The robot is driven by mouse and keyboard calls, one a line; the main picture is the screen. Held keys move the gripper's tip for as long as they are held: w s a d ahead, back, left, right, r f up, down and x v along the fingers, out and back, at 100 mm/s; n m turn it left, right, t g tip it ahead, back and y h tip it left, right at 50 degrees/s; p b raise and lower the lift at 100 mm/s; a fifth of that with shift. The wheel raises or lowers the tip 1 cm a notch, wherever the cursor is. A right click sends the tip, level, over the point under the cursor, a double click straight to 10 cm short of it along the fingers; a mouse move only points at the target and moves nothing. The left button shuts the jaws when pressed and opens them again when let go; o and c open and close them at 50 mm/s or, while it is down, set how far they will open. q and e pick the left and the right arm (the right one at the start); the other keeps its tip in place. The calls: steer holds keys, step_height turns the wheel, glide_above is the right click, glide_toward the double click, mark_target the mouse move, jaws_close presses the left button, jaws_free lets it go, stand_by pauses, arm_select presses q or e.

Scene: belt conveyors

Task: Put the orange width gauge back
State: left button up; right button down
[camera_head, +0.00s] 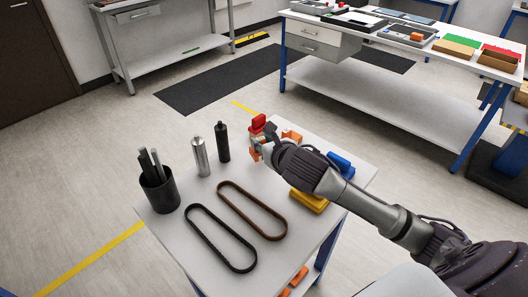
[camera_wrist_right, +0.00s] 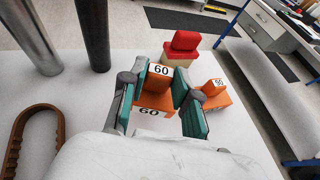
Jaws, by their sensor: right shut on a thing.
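An orange width gauge (camera_wrist_right: 157,88) with white "60" labels sits between the jaws of my right gripper (camera_wrist_right: 160,88), which is shut on it. The gripper also shows in the head view (camera_head: 262,143), at the far part of the small white table (camera_head: 180,238). I cannot tell whether the gauge touches the tabletop. A second orange gauge (camera_wrist_right: 215,94), labelled "90", stands just right of the jaws; it shows in the head view (camera_head: 292,135). My left gripper is not in view.
A red block on a beige base (camera_wrist_right: 184,43) stands behind the jaws. Yellow (camera_head: 309,201) and blue (camera_head: 341,162) pieces lie near my arm.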

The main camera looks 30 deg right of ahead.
step_height(320, 180, down, 4)
steer(key=shift+r, duration=0.25)
steer(key=c, duration=0.8)
jaws_free()
steer(key=shift+s, duration=0.1)
steer(key=shift+c, duration=0.2)
steer(key=shift+s+r, duration=0.1)
steer(key=v, duration=1.1)
steer(key=shift+s, duration=0.4)
